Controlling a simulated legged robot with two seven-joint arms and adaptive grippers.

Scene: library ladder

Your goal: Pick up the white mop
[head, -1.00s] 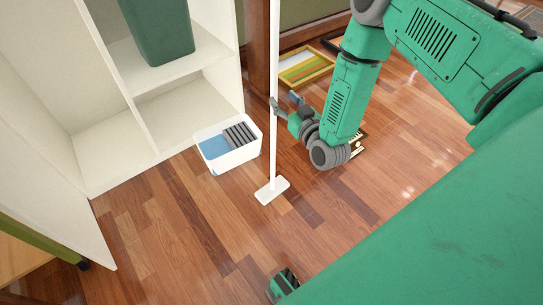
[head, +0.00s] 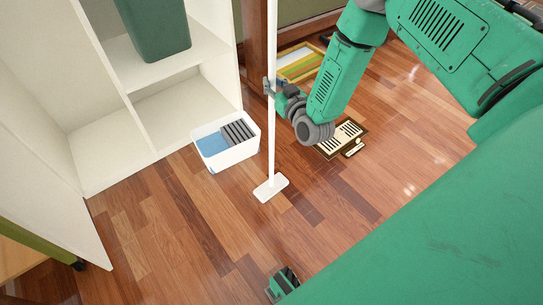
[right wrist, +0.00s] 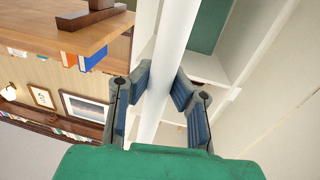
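The white mop stands upright on the wooden floor in the head view; its thin white pole (head: 272,140) rises from a small flat white head (head: 270,187). My right gripper (head: 269,86) is at the pole, well above the mop head. In the right wrist view, the pole (right wrist: 174,45) runs between the two blue-grey fingers of the right gripper (right wrist: 163,82), which sit close against it on both sides. The gripper looks shut on the pole. The top of the pole is out of frame.
A white bin (head: 228,152) with blue and grey contents stands left of the mop, beside a white shelf unit (head: 110,150) holding a dark green bin (head: 155,25). A dark-edged patterned panel (head: 340,139) and a yellow-framed item (head: 300,63) lie to the right.

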